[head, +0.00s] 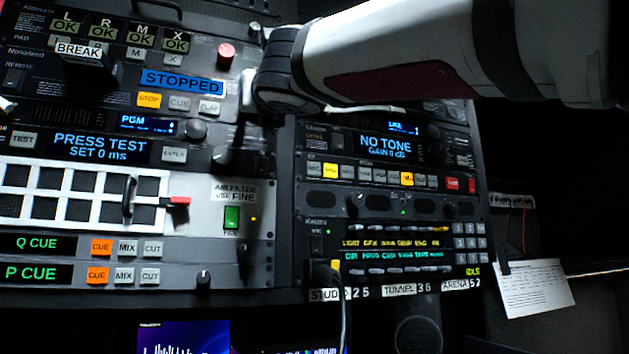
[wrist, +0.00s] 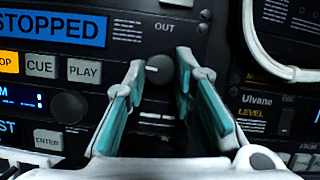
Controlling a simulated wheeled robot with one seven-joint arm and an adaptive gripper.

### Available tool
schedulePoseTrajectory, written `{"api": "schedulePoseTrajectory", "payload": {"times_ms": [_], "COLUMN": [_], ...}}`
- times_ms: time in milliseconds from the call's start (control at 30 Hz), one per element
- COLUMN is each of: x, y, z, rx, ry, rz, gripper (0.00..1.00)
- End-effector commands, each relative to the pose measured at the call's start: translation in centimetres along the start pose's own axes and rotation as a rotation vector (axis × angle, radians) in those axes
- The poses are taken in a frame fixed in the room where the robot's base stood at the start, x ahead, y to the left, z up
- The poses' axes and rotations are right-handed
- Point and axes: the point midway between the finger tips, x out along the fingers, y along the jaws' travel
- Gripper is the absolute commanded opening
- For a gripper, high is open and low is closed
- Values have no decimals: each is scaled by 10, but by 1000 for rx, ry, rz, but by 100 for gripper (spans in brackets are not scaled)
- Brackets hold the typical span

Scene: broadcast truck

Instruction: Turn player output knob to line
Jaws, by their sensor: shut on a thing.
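The player output knob (wrist: 158,70) is a dark round knob below the "OUT" label in the wrist view. A short white mark on its face points to the left. My gripper (wrist: 160,67) is shut on this knob, with one teal-padded finger on each side of it. The player's blue "STOPPED" display (wrist: 53,26) is to the left, above the CUE and PLAY buttons; it also shows in the head view (head: 182,82). Small print below the knob is too blurred to read. In the head view my arm hides the knob.
Another dark knob (wrist: 68,106) is at lower left in the wrist view. A pale cable (wrist: 270,55) loops at right, beside the Ulvane panel (wrist: 262,105).

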Motion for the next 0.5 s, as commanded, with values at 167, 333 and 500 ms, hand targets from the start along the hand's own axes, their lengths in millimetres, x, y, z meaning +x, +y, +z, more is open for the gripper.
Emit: {"api": "schedulePoseTrajectory", "payload": {"times_ms": [167,333,500], "x": [1,1,1], "y": [3,4,6], "z": [-3,-1,1], "rx": [161,312,464], "ry": [7,12,18], "rz": [-57,-113,-169], "gripper": [0,0,0]}}
